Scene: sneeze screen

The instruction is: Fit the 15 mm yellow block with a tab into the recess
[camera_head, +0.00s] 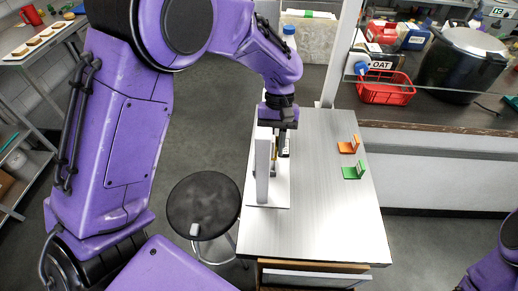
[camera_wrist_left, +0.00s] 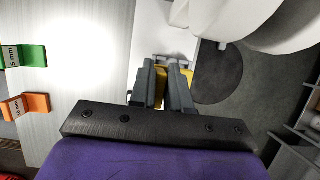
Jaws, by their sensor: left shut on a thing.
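My left gripper (camera_head: 284,126) is over the left part of the small table, close to the upright white stand (camera_head: 263,165). In the left wrist view its fingers (camera_wrist_left: 167,86) are closed on the yellow block (camera_wrist_left: 160,85). Yellow also shows beyond the right finger. Most of the block is hidden by the fingers, and its tab cannot be made out clearly. The white stand rises from a flat white base (camera_head: 270,195). I cannot see the recess clearly, nor tell whether the block touches the stand. My right gripper is not in view.
An orange L-shaped piece (camera_head: 349,145) and a green one (camera_head: 354,171) stand at the table's right side. The middle and front of the metal tabletop (camera_head: 315,215) are clear. A black stool (camera_head: 203,205) stands left. A red basket (camera_head: 386,92) sits on the counter behind.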

